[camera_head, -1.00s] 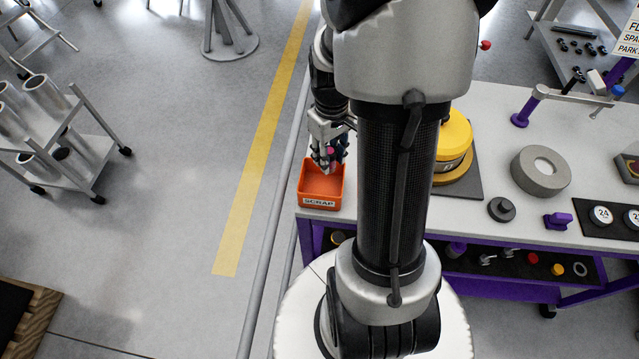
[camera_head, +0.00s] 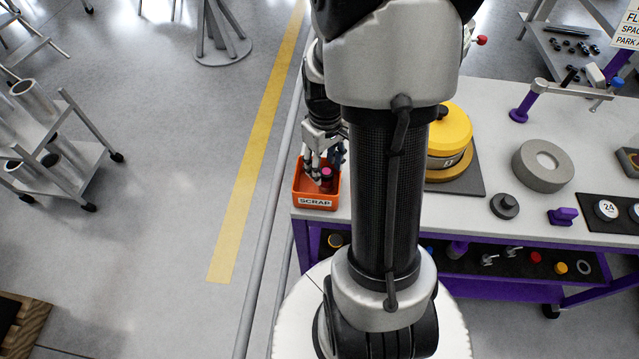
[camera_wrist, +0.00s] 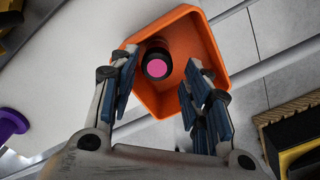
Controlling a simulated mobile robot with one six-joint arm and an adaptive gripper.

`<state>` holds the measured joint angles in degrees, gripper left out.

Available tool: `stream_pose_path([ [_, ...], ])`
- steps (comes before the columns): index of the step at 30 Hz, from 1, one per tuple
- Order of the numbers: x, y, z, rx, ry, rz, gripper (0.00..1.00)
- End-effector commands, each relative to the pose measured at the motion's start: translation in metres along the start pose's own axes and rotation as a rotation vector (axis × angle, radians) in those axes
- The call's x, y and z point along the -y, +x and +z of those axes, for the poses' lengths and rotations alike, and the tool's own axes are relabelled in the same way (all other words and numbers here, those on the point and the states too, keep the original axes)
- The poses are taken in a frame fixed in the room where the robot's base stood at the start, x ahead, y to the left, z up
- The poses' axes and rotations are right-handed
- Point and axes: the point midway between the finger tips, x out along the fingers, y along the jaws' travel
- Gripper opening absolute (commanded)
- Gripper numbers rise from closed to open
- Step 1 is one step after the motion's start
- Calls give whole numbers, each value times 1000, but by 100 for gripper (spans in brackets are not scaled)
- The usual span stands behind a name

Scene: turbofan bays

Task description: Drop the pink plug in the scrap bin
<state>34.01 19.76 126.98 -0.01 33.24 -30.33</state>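The pink plug (camera_wrist: 155,67) has a pink round face and a dark body. It is inside the orange scrap bin (camera_wrist: 217,45), near one wall in the wrist view. In the head view, the plug (camera_head: 326,172) shows within the rim of the bin (camera_head: 315,203), which bears a SCRAP label. My gripper (camera_wrist: 160,85) reaches into the bin with its fingers spread apart. A clear gap shows between the plug and the right finger; the left finger is close beside the plug, and I cannot tell if it touches.
The bin sits at the left end of the white bench (camera_head: 480,225). A yellow-topped cylinder (camera_head: 450,135), a grey ring (camera_head: 543,165) and a dark knob (camera_head: 504,206) stand to its right. A grey rail runs along the left. Open floor lies beyond it.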

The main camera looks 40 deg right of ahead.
Motion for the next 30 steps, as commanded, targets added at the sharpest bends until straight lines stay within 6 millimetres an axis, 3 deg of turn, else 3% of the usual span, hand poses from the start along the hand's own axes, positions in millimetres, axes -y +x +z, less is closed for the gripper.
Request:
stream_pose_path([
  [14, 0, -7, -1, -3, 0, 2, 52],
  [30, 0, -107, -1, -3, 0, 2, 52],
])
